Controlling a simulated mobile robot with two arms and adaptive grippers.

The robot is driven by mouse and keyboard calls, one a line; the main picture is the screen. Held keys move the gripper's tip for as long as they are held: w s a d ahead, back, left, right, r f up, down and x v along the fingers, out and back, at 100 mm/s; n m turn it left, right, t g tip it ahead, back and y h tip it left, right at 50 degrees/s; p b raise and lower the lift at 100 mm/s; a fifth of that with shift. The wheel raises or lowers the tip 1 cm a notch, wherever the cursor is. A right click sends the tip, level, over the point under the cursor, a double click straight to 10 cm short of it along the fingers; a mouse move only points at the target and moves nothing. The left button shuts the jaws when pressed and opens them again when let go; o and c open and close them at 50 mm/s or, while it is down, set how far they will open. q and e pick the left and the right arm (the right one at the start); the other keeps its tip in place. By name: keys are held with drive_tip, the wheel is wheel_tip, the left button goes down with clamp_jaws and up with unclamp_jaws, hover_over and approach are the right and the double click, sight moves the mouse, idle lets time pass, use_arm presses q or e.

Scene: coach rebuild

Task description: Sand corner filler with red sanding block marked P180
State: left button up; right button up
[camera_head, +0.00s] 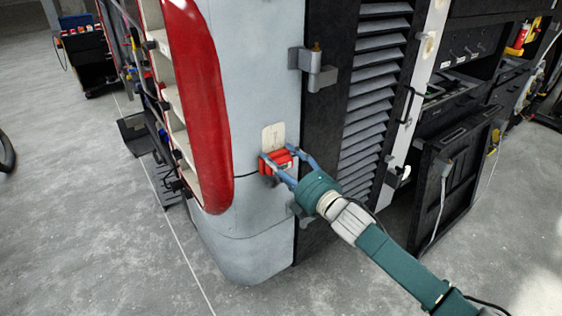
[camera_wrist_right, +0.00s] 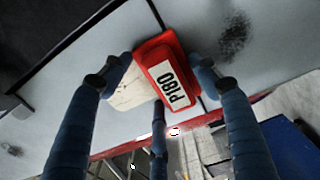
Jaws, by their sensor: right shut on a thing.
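The red sanding block (camera_head: 278,160) is held by my right gripper (camera_head: 288,166) against the rounded grey corner of the coach body. In the right wrist view the block (camera_wrist_right: 167,72) has a white label reading P180, and the blue fingers of my right gripper (camera_wrist_right: 160,80) close on it from both sides. A cream patch of corner filler (camera_head: 273,134) shows just above the block, and in the right wrist view the filler (camera_wrist_right: 133,90) lies beside and partly behind it. I cannot tell whether the block touches the filler. My left gripper is not in view.
A red curved panel (camera_head: 198,100) and open shelving edge stand left of the corner. A hinge (camera_head: 313,68) sticks out above right, beside a black louvred panel (camera_head: 375,90). Open dark compartments (camera_head: 455,95) are at the right.

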drive_tip(key=shift+s+d+r+p, duration=0.1)
drive_tip(key=shift+s+d+p, duration=0.25)
drive_tip(key=shift+s+p, duration=0.1)
drive_tip(key=p+v, duration=0.1)
drive_tip(key=v, duration=0.2)
drive_tip(key=shift+s+d, duration=0.2)
drive_tip(key=shift+s, duration=0.05)
drive_tip(key=shift+s+d+p, duration=0.35)
drive_tip(key=shift+s+p, duration=0.1)
drive_tip(key=shift+s, duration=0.1)
drive_tip(key=p+v, duration=0.1)
drive_tip(key=v, duration=0.2)
drive_tip(key=shift+w, duration=0.1)
drive_tip(key=shift+s+a+b+x, duration=0.15)
drive_tip(key=shift+a+b+x, duration=0.1)
drive_tip(key=shift+x, duration=0.9)
drive_tip(key=shift+s+a+b+x, duration=0.1)
drive_tip(key=shift+b+x, duration=0.2)
drive_tip(key=shift+x, duration=0.85)
drive_tip(key=shift+s+a+b+x, duration=0.15)
drive_tip(key=shift+a+b+x, duration=0.1)
drive_tip(key=shift+x, duration=0.9)
